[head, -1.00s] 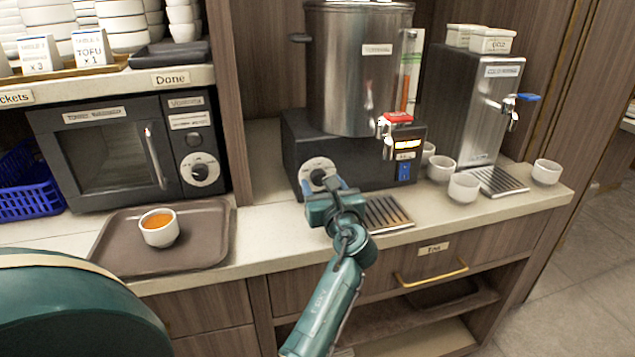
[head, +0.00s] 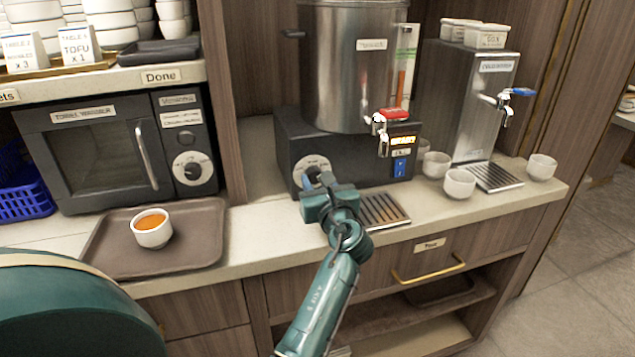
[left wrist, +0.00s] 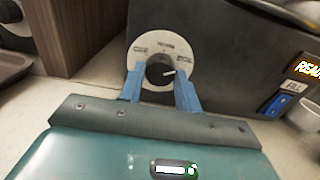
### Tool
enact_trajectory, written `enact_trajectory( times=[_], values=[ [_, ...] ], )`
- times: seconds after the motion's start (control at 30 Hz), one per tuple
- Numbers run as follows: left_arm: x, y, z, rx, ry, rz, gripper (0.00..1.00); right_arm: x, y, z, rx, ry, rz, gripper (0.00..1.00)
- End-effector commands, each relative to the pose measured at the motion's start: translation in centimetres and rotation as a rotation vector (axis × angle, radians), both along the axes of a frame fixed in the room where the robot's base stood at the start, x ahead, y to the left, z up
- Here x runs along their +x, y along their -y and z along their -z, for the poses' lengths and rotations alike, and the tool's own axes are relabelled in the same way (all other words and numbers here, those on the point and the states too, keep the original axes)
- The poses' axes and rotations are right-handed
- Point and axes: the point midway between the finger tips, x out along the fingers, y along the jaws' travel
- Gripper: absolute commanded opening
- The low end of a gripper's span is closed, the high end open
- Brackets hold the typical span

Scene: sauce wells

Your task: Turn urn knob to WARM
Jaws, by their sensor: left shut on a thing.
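The urn (head: 352,70) is a tall steel cylinder on a black base (head: 290,150) on the counter. Its knob (left wrist: 160,69) is black, on a round white dial (left wrist: 150,45) with labels at the left, top and right, too small to read surely. The white pointer mark on the knob points right, slightly upward, towards the right-hand label. My left gripper (left wrist: 160,88) has its blue fingers on either side of the knob, shut on it. In the head view my left gripper (head: 317,180) partly covers the dial.
A red-handled tap (head: 384,118) and a drip grate (head: 382,210) are right of the gripper. White cups (head: 459,183) stand further right. A tray (head: 205,235) with a cup of orange liquid (head: 152,228) lies left, before a black warmer (head: 90,150).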

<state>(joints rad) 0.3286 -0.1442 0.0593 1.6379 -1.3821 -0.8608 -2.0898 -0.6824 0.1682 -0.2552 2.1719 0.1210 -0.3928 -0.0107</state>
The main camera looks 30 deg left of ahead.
Motion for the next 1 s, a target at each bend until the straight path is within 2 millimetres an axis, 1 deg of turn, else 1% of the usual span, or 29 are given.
enact_trajectory(
  times=[0.03,0.1,0.3,0.47,0.67,1.0],
  values=[
    [0.00,-0.01,0.00,0.000,0.000,0.000,0.15,-0.01,0.00,0.00,0.000,0.000,0.000,0.00],
    [0.00,-0.01,0.00,0.000,0.000,0.000,0.11,-0.01,0.00,0.00,0.000,0.000,0.000,0.00],
    [0.00,-0.03,0.00,-0.009,0.011,0.000,0.11,-0.01,0.00,-0.03,0.000,0.000,0.000,0.00],
    [0.01,-0.02,-0.02,-0.043,0.052,0.000,0.11,-0.02,-0.01,-0.09,-0.001,0.000,0.000,0.00],
    [0.02,-0.01,-0.03,-0.128,0.152,0.000,0.11,-0.02,-0.01,-0.14,-0.002,0.000,-0.001,0.00],
    [0.06,0.00,0.11,-0.336,0.394,-0.001,0.11,-0.04,-0.07,0.38,0.002,-0.002,-0.001,0.00]
  ],
)
